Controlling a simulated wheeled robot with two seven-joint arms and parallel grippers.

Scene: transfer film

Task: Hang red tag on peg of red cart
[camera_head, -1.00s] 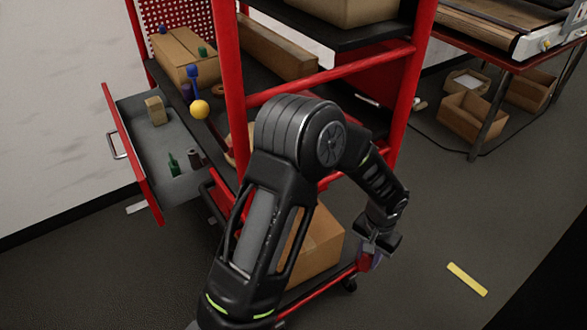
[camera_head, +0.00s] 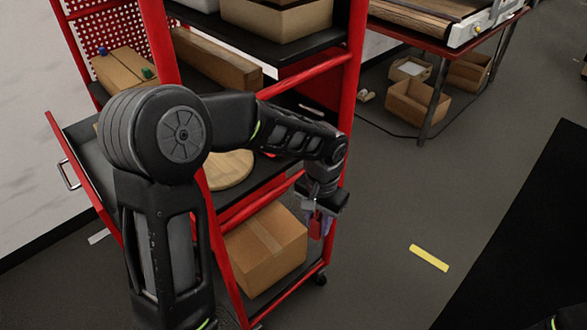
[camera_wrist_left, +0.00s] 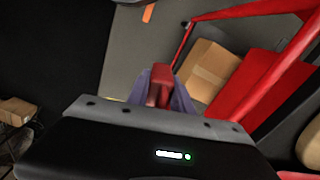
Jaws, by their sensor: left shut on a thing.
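My left gripper (camera_head: 318,218) is shut on the red tag (camera_head: 316,226) and points downward. It hangs in front of the near right post of the red cart (camera_head: 352,95), at a height between the middle and lower shelves in the picture. In the left wrist view the red tag (camera_wrist_left: 160,84) sits between the purple-grey fingers, and red cart bars (camera_wrist_left: 268,82) run to its right. I cannot make out the peg clearly in either view. My right gripper is not in view.
A cardboard box (camera_head: 264,248) sits on the cart's lower shelf, and a round wooden disc (camera_head: 229,169) on the middle one. A drawer (camera_head: 80,165) stands open at left. A yellow strip (camera_head: 429,258) lies on clear floor at right.

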